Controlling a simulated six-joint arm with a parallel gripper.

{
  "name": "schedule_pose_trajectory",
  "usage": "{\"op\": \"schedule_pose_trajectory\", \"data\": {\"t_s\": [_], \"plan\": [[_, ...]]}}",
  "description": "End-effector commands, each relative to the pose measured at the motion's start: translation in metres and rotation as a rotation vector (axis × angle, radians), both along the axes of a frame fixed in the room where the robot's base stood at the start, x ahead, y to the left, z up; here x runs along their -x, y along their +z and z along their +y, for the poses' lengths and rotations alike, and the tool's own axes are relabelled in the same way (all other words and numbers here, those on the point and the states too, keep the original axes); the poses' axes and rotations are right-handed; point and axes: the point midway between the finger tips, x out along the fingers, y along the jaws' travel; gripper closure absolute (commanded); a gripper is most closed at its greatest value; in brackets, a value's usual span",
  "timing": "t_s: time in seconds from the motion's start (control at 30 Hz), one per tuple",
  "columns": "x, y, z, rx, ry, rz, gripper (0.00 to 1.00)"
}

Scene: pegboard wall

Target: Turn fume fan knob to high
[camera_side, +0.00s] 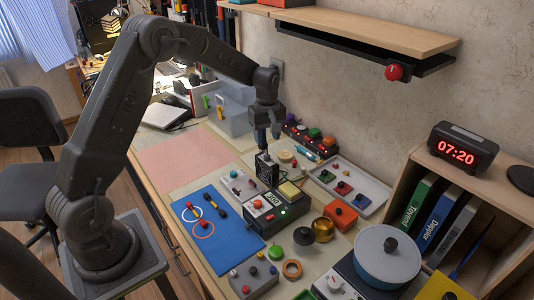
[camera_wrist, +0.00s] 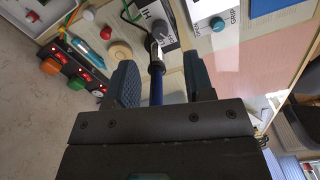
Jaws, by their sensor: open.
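The wrist view shows a white panel (camera_wrist: 171,12) marked "HI", with other lettering too small to read. In the side view a small black box (camera_side: 267,170) stands below my gripper (camera_side: 266,134). My gripper also shows in the wrist view (camera_wrist: 163,80), its fingers open and spread. A dark blue rod (camera_wrist: 155,90) with a black collar runs between the fingers.
A red-lit button strip (camera_side: 311,139) stands near the wall. A blue mat (camera_side: 226,240) and a pink mat (camera_side: 182,157) cover the front left. A shelf (camera_side: 370,28) overhangs the back.

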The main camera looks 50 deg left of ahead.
Motion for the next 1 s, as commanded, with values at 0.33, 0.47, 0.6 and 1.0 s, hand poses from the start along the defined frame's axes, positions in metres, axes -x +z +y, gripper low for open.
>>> {"op": "schedule_pose_trajectory", "data": {"t_s": [0.33, 0.47, 0.6, 1.0], "plan": [[0.001, -0.058, 0.0, 0.0, -0.001, 0.002, 0.52], [0.0, -0.067, 0.0, 0.0, -0.001, 0.0, 0.52], [0.0, -0.069, 0.0, 0.0, -0.001, 0.0, 0.52], [0.0, -0.069, 0.0, 0.0, -0.001, 0.0, 0.73]]}}
